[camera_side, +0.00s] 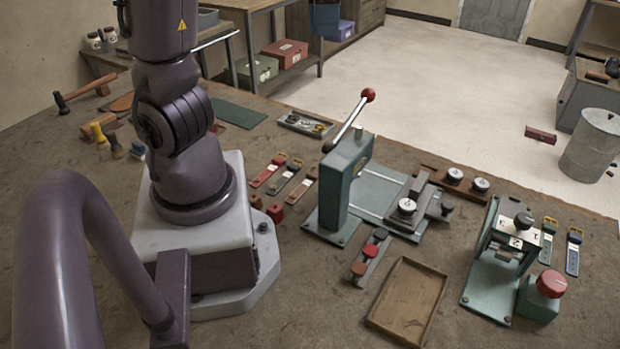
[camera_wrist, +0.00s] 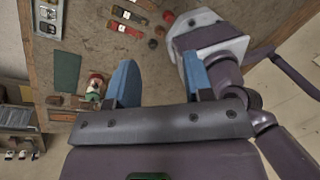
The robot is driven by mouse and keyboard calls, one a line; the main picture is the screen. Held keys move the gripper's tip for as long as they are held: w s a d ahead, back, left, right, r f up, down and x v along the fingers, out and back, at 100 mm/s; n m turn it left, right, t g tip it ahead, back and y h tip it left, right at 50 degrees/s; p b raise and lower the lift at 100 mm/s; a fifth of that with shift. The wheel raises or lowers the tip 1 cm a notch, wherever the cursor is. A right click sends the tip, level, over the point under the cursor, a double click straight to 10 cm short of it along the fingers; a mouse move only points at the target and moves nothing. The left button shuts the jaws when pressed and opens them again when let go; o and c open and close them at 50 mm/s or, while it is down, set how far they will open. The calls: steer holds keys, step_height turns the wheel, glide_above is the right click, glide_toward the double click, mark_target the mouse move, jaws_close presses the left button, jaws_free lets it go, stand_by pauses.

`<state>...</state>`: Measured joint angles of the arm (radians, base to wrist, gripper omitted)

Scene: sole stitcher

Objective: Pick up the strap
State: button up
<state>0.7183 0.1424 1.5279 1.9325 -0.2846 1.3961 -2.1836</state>
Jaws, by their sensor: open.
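Several straps with buckles lie on the bench. A red strap (camera_side: 268,171), a dark grey-blue strap (camera_side: 286,178) and a brownish-red strap (camera_side: 301,186) lie side by side right of my arm's base in the side view. Two more, a green-and-yellow strap (camera_side: 547,241) and a blue strap (camera_side: 573,251), lie at the far right. In the wrist view, a red strap (camera_wrist: 126,29) and a dark strap (camera_wrist: 130,15) show near the top. My gripper (camera_wrist: 160,82) has its two blue fingers wide apart, empty, well away from these straps. It is not visible in the side view.
A green lever press (camera_side: 347,185) with a red knob stands beside the straps. A wooden tray (camera_side: 408,300) lies at the front, and a second green device (camera_side: 505,255) stands to the right. Small red blocks (camera_side: 275,212) sit near my base.

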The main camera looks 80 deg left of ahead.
step_height(320, 180, up, 6)
steer(key=s+a+n+y, duration=0.1)
steer(key=a+n+y, duration=0.15)
steer(key=n, duration=0.65)
glide_above(315, 171)
steer(key=shift+n, duration=0.3)
steer(key=f, duration=3.4)
steer(key=shift+s+f, duration=0.2)
steer(key=shift+s, duration=0.1)
steer(key=shift+w+f, duration=0.15)
steer(key=shift+f, duration=1.25)
steer(key=shift+w+f, duration=0.1)
steer(key=shift+f, duration=1.25)
steer(key=c, duration=0.7)
